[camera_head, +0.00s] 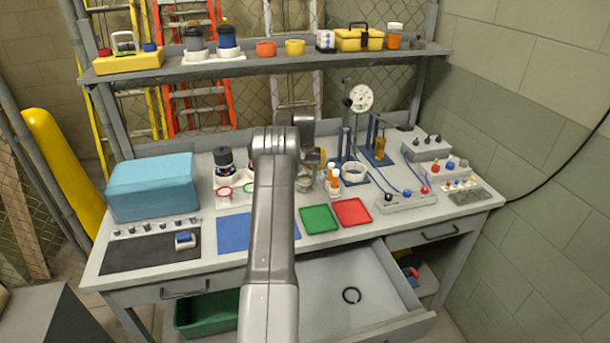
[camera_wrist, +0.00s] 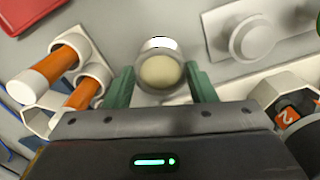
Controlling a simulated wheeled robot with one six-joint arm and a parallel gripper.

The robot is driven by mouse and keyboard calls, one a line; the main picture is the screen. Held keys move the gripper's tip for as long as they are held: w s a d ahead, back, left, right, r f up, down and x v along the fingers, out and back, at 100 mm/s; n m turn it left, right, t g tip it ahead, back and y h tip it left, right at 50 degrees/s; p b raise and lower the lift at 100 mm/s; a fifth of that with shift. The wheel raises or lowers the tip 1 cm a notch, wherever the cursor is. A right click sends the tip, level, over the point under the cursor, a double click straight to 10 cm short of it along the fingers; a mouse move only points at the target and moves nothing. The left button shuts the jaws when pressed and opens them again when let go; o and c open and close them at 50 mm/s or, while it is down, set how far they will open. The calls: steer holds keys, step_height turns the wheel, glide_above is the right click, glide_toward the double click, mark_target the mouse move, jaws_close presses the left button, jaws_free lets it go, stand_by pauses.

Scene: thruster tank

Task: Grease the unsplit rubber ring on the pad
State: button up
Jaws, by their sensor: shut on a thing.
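My gripper (camera_wrist: 160,85) is shut on a small round pot (camera_wrist: 160,72) with cream-coloured contents, one green finger on each side of it. In the head view my arm hides most of the gripper, above the middle of the bench. A blue pad (camera_head: 232,233) lies at the front of the bench, partly behind my arm. No ring shows on its visible part. A red-rimmed ring (camera_head: 225,191) and a green-rimmed ring (camera_head: 249,187) are on a white tray (camera_head: 237,203) behind it.
Green (camera_head: 319,219) and red (camera_head: 352,212) squares lie right of my arm. Orange and white bottles (camera_wrist: 68,75) stand in a holder left of the pot. A blue box (camera_head: 152,188) and a dark mat (camera_head: 150,251) occupy the bench's left. A dial gauge (camera_head: 361,98) stands behind.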

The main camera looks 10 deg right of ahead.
steer(key=shift+w+r+p, duration=0.1)
steer(key=shift+r+p, duration=0.35)
steer(key=shift+r, duration=0.2)
steer(key=shift+r+p, duration=1.15)
steer(key=shift+r, duration=1.2)
steer(key=shift+f, duration=0.1)
